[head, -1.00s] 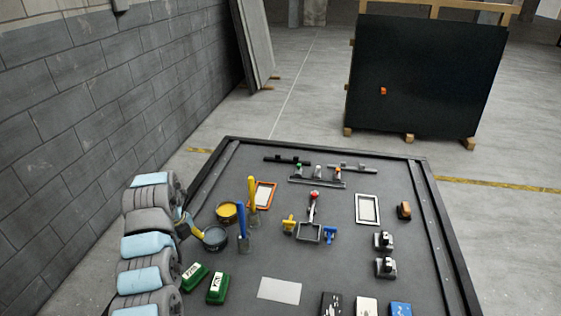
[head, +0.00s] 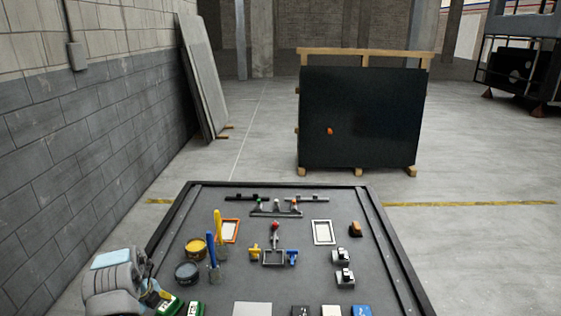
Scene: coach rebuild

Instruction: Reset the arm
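My arm, made of thick grey rounded links with pale blue caps, shows at the lower left, over the left edge of the table. At its right side a small dark and yellow end part, which looks like my gripper (head: 157,294), sits low, left of the grey-blue tin and close to the green blocks. It is too small and partly covered to tell whether its fingers are open or shut. I see nothing clearly held in it. The rest of my arm is cut off by the picture's lower edge.
A grey wall (head: 80,150) runs along the left. A black panel (head: 362,118) stands beyond the table, with open floor between.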

